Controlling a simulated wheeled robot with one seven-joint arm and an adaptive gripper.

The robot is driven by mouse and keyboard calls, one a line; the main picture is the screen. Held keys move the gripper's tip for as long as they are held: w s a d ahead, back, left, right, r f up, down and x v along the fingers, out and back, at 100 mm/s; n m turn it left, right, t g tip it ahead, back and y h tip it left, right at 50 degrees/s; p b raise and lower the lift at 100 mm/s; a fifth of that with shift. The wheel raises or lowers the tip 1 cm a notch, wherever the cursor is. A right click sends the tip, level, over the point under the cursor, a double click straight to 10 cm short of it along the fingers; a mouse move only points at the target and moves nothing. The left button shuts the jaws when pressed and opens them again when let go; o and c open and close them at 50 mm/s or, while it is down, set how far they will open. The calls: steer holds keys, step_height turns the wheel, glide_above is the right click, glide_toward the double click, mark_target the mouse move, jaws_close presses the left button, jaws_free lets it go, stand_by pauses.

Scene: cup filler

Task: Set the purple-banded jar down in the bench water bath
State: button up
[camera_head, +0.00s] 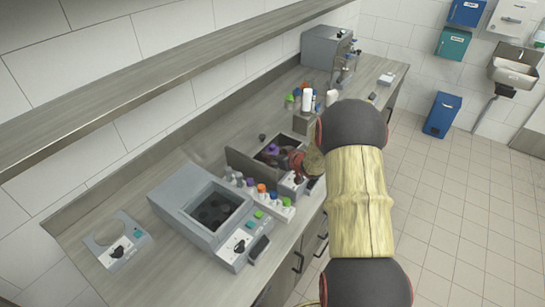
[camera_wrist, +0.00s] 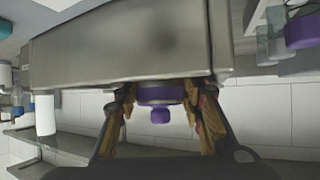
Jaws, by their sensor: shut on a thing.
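The purple-banded jar (camera_wrist: 160,96) is between the two fingers of my gripper (camera_wrist: 166,100) in the wrist view, with its purple knob showing. In the head view a small purple patch (camera_head: 272,148) of it shows in the opening of the bench water bath (camera_head: 243,163), whose grey lid or wall stands up on the left. My gripper (camera_head: 284,157) is shut on the jar there, partly hidden by my arm. A broad grey metal face (camera_wrist: 130,45) fills the upper wrist view close to the jar. Whether the jar touches the bath floor is hidden.
A row of bottles with coloured caps (camera_head: 261,189) stands in front of the bath. White bottles (camera_head: 306,100) and a metal box (camera_head: 327,47) stand farther back. Some bench (camera_head: 185,150) behind is clear.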

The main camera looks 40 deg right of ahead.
steer(key=shift+f, duration=0.55)
steer(key=o, duration=1)
